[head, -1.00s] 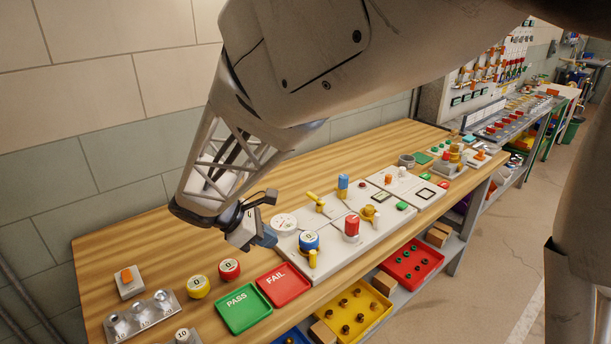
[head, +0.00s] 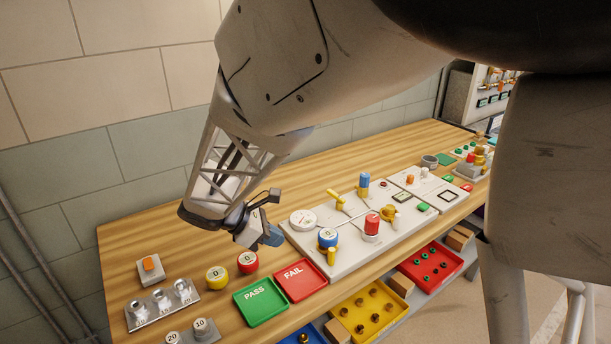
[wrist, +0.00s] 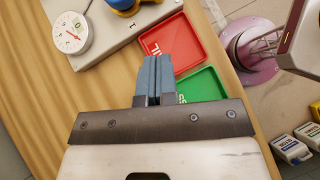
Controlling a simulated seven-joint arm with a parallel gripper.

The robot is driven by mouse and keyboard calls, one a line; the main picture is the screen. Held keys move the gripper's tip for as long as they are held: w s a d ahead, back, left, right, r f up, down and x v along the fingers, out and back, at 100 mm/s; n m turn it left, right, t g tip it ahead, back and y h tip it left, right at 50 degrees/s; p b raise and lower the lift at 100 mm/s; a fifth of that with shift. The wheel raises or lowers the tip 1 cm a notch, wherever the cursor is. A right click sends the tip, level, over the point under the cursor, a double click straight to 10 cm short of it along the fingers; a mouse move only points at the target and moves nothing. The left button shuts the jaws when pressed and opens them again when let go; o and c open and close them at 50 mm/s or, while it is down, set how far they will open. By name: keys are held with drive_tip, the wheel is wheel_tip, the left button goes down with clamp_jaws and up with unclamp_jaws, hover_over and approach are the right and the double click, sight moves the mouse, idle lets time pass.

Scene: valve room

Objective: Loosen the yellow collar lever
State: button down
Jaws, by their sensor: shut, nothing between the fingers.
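A white panel (head: 350,238) on the bench carries a blue-topped knob marked 0 (head: 328,238). A yellow lever (head: 331,257) sticks out at the front of that knob's base. A second yellow lever (head: 336,197) lies farther back on the panel; I cannot tell for certain which one is the collar lever. My gripper (head: 272,237) is shut and empty, left of the panel near the round gauge (head: 303,219). In the wrist view, the blue fingers (wrist: 154,75) are together over the tray area, and only part of the blue knob (wrist: 122,4) with yellow shows at the top.
Green PASS (head: 260,303) and red FAIL (head: 300,281) trays lie in front of the panel's left end. A red knob (head: 372,224), a blue-topped post (head: 364,186) and a yellow handwheel (head: 388,213) stand on the panel. Bare bench lies behind it.

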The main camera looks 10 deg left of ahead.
sight(331, 252)
drive_tip(key=x, duration=0.9)
drive_tip(key=shift+d, duration=0.1)
drive_tip(key=shift+w+d, duration=0.4)
drive_tip(key=shift+d, duration=0.45)
drive_tip(key=shift+w+d, duration=0.2)
drive_tip(key=shift+d, duration=0.25)
drive_tip(key=shift+w+d, duration=0.2)
drive_tip(key=shift+d, duration=0.3)
